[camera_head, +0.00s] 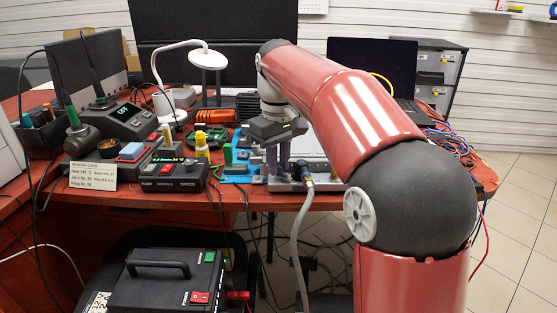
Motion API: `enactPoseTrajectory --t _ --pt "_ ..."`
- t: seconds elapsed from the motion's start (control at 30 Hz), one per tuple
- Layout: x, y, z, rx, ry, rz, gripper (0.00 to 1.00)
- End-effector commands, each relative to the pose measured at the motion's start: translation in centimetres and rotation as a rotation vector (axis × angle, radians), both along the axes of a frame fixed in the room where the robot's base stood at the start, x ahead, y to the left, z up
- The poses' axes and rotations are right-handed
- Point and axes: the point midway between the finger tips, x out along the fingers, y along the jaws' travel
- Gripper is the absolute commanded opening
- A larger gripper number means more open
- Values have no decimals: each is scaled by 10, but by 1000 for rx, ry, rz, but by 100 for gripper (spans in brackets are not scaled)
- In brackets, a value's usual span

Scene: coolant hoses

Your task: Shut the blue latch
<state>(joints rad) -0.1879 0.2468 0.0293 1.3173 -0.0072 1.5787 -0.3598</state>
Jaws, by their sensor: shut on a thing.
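My gripper (278,172) points down over a grey fixture (285,186) at the front edge of the red table. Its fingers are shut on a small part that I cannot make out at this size. A blue plate (238,172) with green parts lies just left of the fingers. I cannot pick out the blue latch for certain; it may be hidden at the fingers or blend into this blue area. A grey hose (296,230) with a dark connector (305,171) joins the fixture right of my gripper and hangs over the table edge.
A white lamp (207,60) and monitors stand behind. A black power supply (168,280) is below the table. Loose wires (452,143) lie at right.

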Motion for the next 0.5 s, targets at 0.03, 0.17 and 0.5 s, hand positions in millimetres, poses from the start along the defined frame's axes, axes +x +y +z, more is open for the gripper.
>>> enactPoseTrajectory --t 0.03,0.17,0.5 --pt "1 1 1 2 -6 0 0" --pt "1 1 1 2 -6 0 22" --pt "1 -2 1 -2 -6 -4 40"
